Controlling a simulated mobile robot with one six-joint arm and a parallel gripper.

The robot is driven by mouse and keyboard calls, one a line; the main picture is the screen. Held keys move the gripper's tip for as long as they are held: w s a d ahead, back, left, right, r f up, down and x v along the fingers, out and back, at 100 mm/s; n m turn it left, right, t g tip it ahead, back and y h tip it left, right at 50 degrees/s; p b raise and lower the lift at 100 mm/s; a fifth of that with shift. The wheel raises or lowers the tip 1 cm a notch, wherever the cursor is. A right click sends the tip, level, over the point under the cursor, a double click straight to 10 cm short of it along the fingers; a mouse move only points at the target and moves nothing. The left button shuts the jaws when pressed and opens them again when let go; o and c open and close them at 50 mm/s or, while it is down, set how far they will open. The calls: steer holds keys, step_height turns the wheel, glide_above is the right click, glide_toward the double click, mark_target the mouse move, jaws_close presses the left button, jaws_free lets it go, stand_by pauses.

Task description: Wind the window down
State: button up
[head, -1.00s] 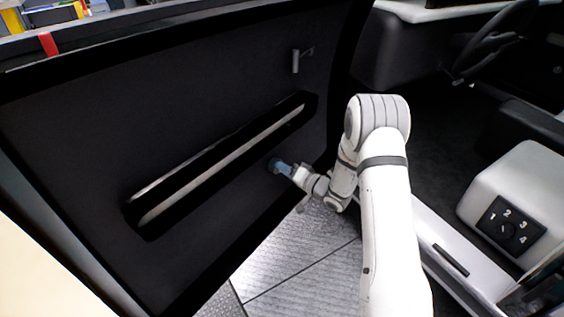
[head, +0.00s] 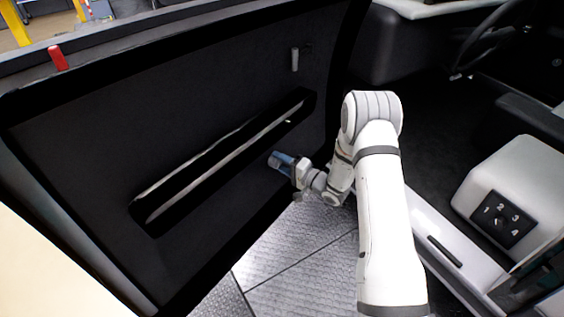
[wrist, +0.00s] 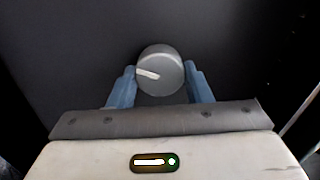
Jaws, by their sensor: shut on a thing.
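A round grey knob (wrist: 160,72) with a white pointer mark sits on the dark door panel in the wrist view. The pointer mark points to the left and slightly up. My gripper (wrist: 161,80) has its two blue fingers on either side of the knob, shut on it. In the head view my gripper (head: 274,160) reaches the lower right part of the door panel (head: 220,120), below the armrest, and it hides the knob there. The window glass is not clearly seen.
A long armrest (head: 225,160) crosses the door above my gripper. A door handle (head: 295,60) is higher up, and a red pin (head: 58,58) stands on the door's top edge. A console with a numbered dial (head: 502,221) is at the right.

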steer(key=shift+w+d+r, duration=0.1)
steer(key=shift+w+r, duration=0.05)
steer(key=o, duration=1)
steer(key=v, duration=0.7)
steer(key=shift+s+d+p, duration=0.3)
steer(key=shift+p, duration=0.1)
